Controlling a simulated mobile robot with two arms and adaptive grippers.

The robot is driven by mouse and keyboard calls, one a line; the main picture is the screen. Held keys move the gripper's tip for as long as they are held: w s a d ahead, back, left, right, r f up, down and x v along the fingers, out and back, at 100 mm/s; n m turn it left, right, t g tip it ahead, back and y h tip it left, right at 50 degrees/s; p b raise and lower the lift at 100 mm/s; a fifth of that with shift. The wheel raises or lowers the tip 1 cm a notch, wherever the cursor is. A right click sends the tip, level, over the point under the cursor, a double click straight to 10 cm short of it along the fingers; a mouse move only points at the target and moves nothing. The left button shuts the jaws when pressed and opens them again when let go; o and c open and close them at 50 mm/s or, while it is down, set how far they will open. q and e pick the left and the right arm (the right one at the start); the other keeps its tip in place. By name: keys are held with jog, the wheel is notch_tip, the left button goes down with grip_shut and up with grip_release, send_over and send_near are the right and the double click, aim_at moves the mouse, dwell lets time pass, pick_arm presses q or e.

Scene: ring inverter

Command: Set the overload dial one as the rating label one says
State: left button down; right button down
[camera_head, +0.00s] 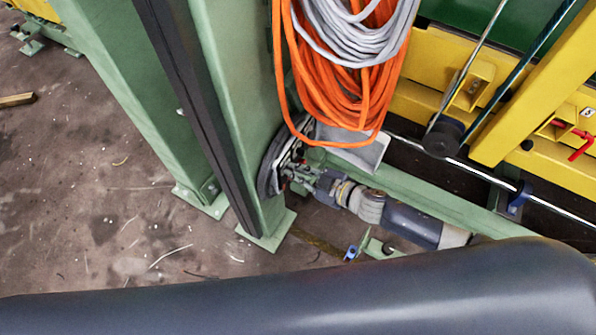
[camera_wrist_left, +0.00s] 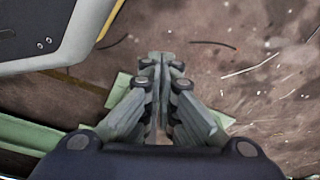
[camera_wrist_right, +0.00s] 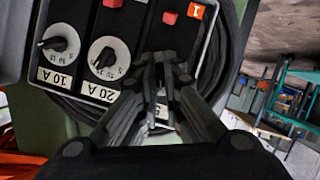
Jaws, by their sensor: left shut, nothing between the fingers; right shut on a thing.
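In the right wrist view a dark panel (camera_wrist_right: 140,27) carries white dials with black knobs. The left dial (camera_wrist_right: 68,57) is above a label reading 10 A (camera_wrist_right: 55,78). The middle dial (camera_wrist_right: 121,52) is above a label reading 20 A (camera_wrist_right: 98,92). A third label (camera_wrist_right: 162,113) shows only a 5, the rest covered by my fingers. My right gripper (camera_wrist_right: 162,70) is shut above that label, on what seems a third dial knob, hidden by the fingers. In the head view the right gripper (camera_head: 292,174) is at the panel's edge. My left gripper (camera_wrist_left: 157,72) is shut and empty over the floor.
Orange cable (camera_head: 335,85) and grey cable (camera_head: 352,35) hang above my right gripper. A green post (camera_head: 240,90) stands beside it, and a yellow frame (camera_head: 425,70) is to the right. Red buttons (camera_wrist_right: 171,17) sit on the panel. Open floor (camera_head: 80,190) lies left.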

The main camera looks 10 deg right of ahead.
pick_arm(q)
jog(key=w+r+b, duration=0.2)
jog(key=r+b, duration=0.1)
jog(key=r, duration=0.7)
jog(key=w+r+t+b, duration=0.1)
jog(key=r+b, duration=0.2)
jog(key=r, duration=0.7)
jog(key=shift+w+d+r, duration=0.15)
jog(key=shift+w+r, duration=0.1)
jog(key=shift+w, duration=0.15)
pick_arm(e)
jog(key=shift+s+a+f+n+t+h, duration=0.1)
jog(key=shift+n+t+h, duration=0.2)
jog(key=shift+n+t, duration=0.85)
jog(key=shift+s+f+n+t+h, duration=0.1)
jog(key=shift+n+t+h, duration=0.35)
jog(key=shift+n, duration=1.3)
jog(key=c, duration=1.7)
grip_release()
